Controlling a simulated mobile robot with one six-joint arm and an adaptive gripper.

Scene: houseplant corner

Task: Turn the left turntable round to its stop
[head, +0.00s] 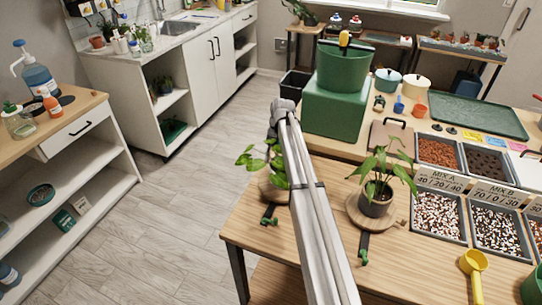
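The left turntable (268,192) is a round wooden disc near the left edge of the wooden table, partly hidden behind my arm. A leafy green plant (252,160) shows above it; its pot is mostly hidden. A dark bar with a green knob (266,221) shows in front of this turntable. The right turntable (356,210) is a wooden disc bearing a dark-potted plant (377,195), with a similar bar and green knob (363,257) in front. My arm stretches up from the bottom between the two turntables. My gripper cannot be seen, so contact with the turntable cannot be told.
A green block (333,110) with a green pot (343,68) on it stands behind the turntables. Bins of substrate (437,215) and a yellow scoop (474,265) lie to the right. Open floor (175,215) lies left of the table.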

